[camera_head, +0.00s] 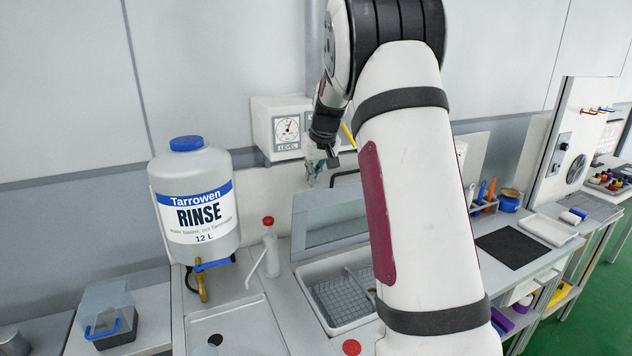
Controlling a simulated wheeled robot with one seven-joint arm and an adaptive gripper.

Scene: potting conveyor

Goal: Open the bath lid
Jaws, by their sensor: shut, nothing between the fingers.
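The bath (315,310) is a white basin set in the bench in the lower middle, with a wire mesh basket inside. Its lid (298,228), a pale panel with a see-through window, stands raised along the bath's back edge, and the basin below is uncovered on the part I can see. My arm hides the right part of lid and bath.
A large rinse bottle (197,205) with a tap stands left of the bath. A white squeeze bottle (270,248) stands between them. A gauge box (281,127) is on the wall behind my gripper. A black mat (513,247) and white tray (548,229) lie to the right.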

